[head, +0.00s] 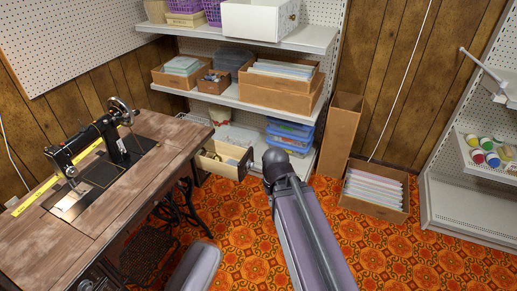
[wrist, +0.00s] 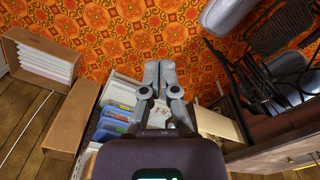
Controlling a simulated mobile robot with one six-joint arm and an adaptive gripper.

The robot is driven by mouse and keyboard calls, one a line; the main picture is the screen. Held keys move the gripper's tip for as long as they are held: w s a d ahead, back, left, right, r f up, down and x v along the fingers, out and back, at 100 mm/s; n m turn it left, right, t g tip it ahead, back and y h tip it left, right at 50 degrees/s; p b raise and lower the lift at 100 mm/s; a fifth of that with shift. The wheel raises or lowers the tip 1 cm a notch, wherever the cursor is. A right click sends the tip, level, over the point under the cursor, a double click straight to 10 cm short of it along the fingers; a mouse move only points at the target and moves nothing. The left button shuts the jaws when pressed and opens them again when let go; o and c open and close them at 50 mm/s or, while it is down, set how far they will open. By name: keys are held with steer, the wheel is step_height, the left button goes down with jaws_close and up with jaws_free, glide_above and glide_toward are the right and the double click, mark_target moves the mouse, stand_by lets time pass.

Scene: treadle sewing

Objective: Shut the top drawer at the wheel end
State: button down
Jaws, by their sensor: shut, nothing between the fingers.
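The wooden sewing table (head: 150,165) stands at the left in the head view, with the black sewing machine (head: 90,150) and its handwheel (head: 120,108) on top. At the wheel end, a drawer (head: 219,168) sticks out from under the tabletop, open, with some items inside. In the wrist view, the drawer (wrist: 222,124) lies just right of my gripper. My gripper (wrist: 159,66) has its fingers together and empty. I cannot tell whether it touches the drawer.
Shelves (head: 240,100) with boxes and blue bins stand behind the drawer. A tall cardboard box (head: 340,135) and a low box of fabric (head: 374,195) stand at the right.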

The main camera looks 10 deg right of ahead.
steer(key=shift+a, duration=0.25)
steer(key=m+t+y+b, duration=0.85)
steer(key=y+b, duration=0.65)
steer(key=b, duration=0.9)
glide_toward(251, 149)
steer(key=s+d+n+t, duration=0.2)
steer(key=s+d, duration=0.2)
steer(key=d, duration=0.1)
steer(key=shift+s+a+f+m, duration=0.1)
steer(key=shift+s+f+m, duration=0.15)
steer(key=shift+f, duration=0.15)
steer(key=shift+w, duration=0.1)
steer(key=x, duration=1.4)
steer(key=shift+f, duration=0.15)
